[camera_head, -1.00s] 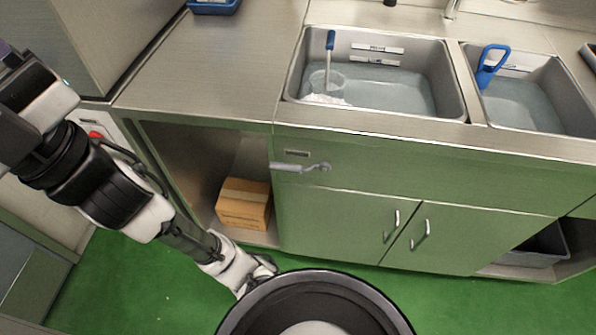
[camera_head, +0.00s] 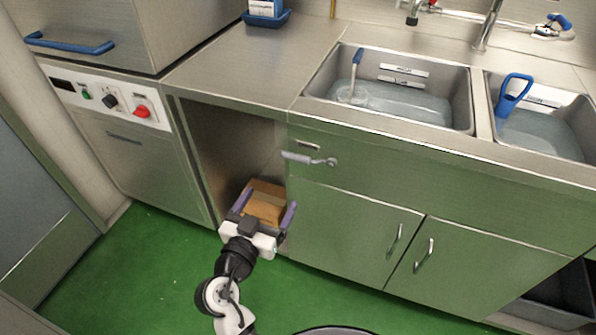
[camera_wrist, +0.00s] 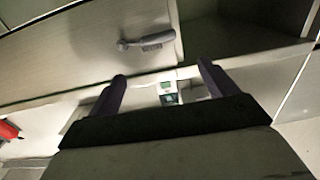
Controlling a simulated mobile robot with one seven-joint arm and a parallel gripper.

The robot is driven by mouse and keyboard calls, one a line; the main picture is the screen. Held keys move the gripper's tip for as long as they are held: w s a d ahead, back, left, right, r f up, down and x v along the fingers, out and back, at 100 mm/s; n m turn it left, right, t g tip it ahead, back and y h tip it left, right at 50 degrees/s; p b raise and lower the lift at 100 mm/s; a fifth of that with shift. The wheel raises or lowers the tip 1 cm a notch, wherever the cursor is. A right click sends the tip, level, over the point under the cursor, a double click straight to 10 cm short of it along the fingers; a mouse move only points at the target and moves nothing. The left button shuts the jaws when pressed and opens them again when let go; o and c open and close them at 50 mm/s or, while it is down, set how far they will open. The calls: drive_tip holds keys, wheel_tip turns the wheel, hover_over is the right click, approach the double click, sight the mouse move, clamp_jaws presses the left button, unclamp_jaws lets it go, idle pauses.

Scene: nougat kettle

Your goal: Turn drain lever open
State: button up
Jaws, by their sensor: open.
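The drain lever (camera_head: 309,158) is a grey metal handle on the cabinet front below the left sink. It lies roughly level, its free end to the left and its round pivot to the right, under a small label. My gripper (camera_head: 268,208) is open and empty in the head view, low in front of the open bay and below and left of the lever. In the wrist view the lever (camera_wrist: 146,40) shows above the two spread fingers (camera_wrist: 163,86), apart from them.
A cardboard box (camera_head: 266,202) sits in the open bay behind my gripper. Two water-filled sinks (camera_head: 400,112) are set in the counter above. Cabinet doors (camera_head: 400,240) with handles stand to the right. A control panel (camera_head: 103,98) with a red knob is at the left. Green floor is clear at front left.

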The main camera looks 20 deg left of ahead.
sight(295, 159)
drive_tip(key=w+p, duration=0.1)
drive_tip(key=w, duration=0.3)
drive_tip(key=w+p, duration=0.1)
drive_tip(key=w, duration=0.4)
drive_tip(key=w+p, duration=0.2)
drive_tip(key=w, duration=0.2)
drive_tip(key=shift+w+d+f, duration=0.1)
drive_tip(key=shift+w+d, duration=0.25)
drive_tip(key=shift+w, duration=0.05)
drive_tip(key=c, duration=1.4)
